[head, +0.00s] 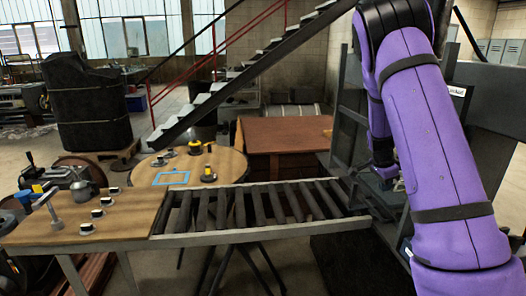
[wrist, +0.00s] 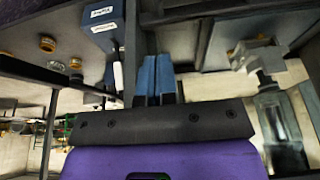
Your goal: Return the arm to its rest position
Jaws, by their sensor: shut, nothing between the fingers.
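My arm, in purple sleeves, fills the right side of the head view and bends down beside a dark shelf frame (head: 346,125). In the wrist view my gripper (wrist: 156,68) shows as two blue fingers close together, shut and empty. They point toward a dark upright post of the frame. In the head view the arm and the frame mostly hide the gripper.
A roller rack (head: 262,232) joins a wooden bench (head: 130,222) holding several small metal parts. A round table (head: 225,163) and a reddish-brown desk (head: 290,133) stand behind. In the wrist view, a labelled blue box (wrist: 103,17) and a glass bottle (wrist: 280,125) flank the gripper.

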